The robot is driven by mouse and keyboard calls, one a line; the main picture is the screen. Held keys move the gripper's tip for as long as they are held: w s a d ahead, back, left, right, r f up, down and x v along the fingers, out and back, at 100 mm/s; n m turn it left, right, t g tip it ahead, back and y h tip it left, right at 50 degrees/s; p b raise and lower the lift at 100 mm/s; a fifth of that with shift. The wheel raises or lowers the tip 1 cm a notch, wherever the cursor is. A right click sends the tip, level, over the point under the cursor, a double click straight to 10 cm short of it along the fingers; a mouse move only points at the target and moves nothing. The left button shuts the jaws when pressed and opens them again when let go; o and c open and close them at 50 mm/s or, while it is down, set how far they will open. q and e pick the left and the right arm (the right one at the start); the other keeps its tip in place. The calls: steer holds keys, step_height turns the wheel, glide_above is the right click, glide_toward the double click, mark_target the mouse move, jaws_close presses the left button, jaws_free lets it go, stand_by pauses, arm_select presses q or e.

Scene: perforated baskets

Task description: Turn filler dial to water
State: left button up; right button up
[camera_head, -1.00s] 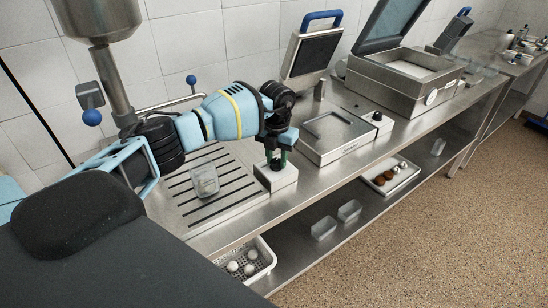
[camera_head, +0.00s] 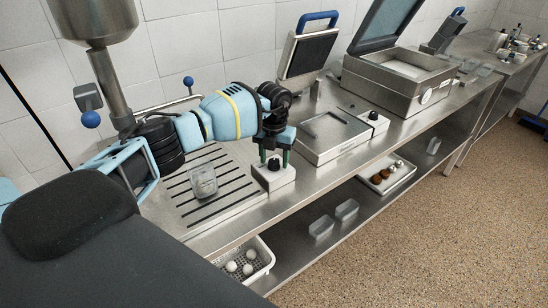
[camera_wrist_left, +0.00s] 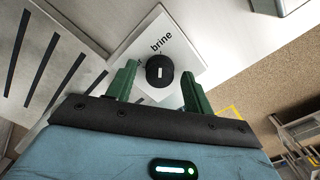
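The filler dial is a black round knob (camera_head: 274,163) on a white box (camera_head: 276,178) at the front edge of the steel counter. In the left wrist view the knob (camera_wrist_left: 160,71) has a short white mark, and the word "brine" is printed on the white box (camera_wrist_left: 178,42) beside it. No "water" label can be read. My left gripper (camera_head: 275,157) points down over the box. Its green fingers are open, one on each side of the knob, as the left wrist view also shows (camera_wrist_left: 159,68). Contact with the knob cannot be told. My right gripper is not in view.
A slotted drain (camera_head: 225,190) with a clear container (camera_head: 203,182) lies left of the box. A hot-plate press (camera_head: 330,138) with its own knob (camera_head: 373,116) stands to the right. A filler column (camera_head: 112,85) rises at the left. Baskets sit on the lower shelf.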

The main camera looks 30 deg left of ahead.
mark_target(274, 161)
arm_select(q)
steer(key=shift+r, duration=3.95)
steer(key=shift+f, duration=0.1)
